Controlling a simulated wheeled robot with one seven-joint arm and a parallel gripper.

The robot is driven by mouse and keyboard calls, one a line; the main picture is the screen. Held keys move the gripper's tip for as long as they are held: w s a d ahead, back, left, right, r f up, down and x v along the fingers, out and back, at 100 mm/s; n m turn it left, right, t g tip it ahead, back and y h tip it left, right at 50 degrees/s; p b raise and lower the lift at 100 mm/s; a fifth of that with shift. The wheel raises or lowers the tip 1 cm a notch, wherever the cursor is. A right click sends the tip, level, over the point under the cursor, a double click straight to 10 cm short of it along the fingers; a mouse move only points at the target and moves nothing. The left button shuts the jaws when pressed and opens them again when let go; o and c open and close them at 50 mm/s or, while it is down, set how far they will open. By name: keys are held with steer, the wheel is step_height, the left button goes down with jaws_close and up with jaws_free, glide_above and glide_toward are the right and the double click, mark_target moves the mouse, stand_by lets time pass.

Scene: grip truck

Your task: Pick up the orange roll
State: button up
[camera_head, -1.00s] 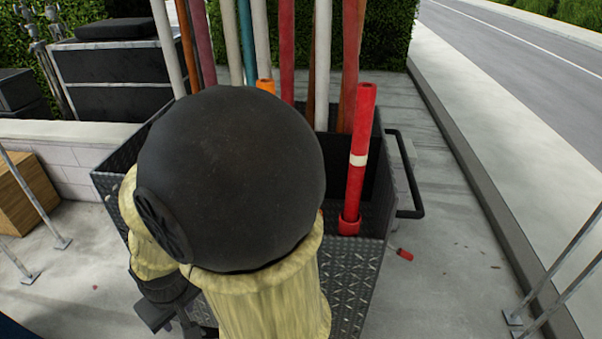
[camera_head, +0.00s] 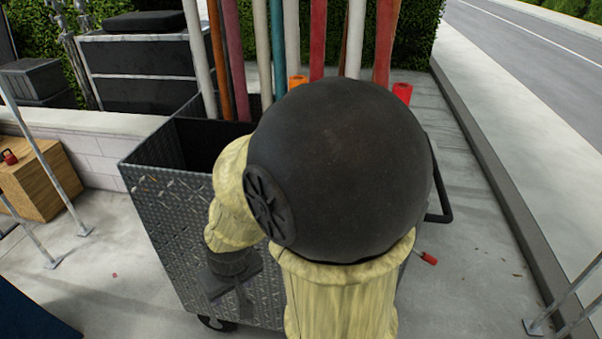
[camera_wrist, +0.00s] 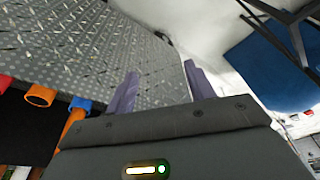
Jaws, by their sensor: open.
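The orange roll shows its open orange end (camera_wrist: 40,96) at the left of the wrist view, beside an orange tube with a blue end (camera_wrist: 78,106). In the head view a short orange end (camera_head: 298,82) shows behind my arm's black joint; the rest is hidden. My gripper (camera_wrist: 160,76) is open, its two purple fingers apart with nothing between them. Diamond-plate metal of the cart lies beyond the fingers, and the orange end is off to their left. In the head view my dark gripper (camera_head: 230,272) hangs in front of the cart's near side.
The diamond-plate cart (camera_head: 158,215) holds several tall coloured tubes at its back. A red roll's end (camera_head: 402,92) shows right of my arm. A wooden box (camera_head: 38,182) and metal poles stand left. Open pavement lies right of the cart, beside a kerb.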

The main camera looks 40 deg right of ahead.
steer(key=shift+o, duration=0.9)
steer(key=shift+w+a+r, duration=0.1)
steer(key=shift+w, duration=0.35)
steer(key=w+d+r+m+t+h+p, duration=0.2)
steer(key=w+d+r+m+t, duration=0.1)
steer(key=w, duration=0.4)
steer(key=w+d+r+m+t+h+p, duration=0.1)
steer(key=w+d+r+m+t, duration=0.2)
steer(key=w, duration=0.4)
steer(key=s+d+r+m+g+h+p, duration=0.1)
steer(key=s+d+r+m+h+p, duration=0.1)
steer(key=d+r+m+h, duration=0.5)
steer(key=s+d+r+h, duration=0.1)
steer(key=d+r+h, duration=0.3)
steer(key=h, duration=0.2)
steer(key=shift+r+p, duration=0.3)
steer(key=shift+r, duration=0.05)
steer(key=p+x, duration=0.3)
steer(key=x, duration=0.9)
steer(key=shift+d+p, duration=0.15)
steer(key=shift+p, duration=0.2)
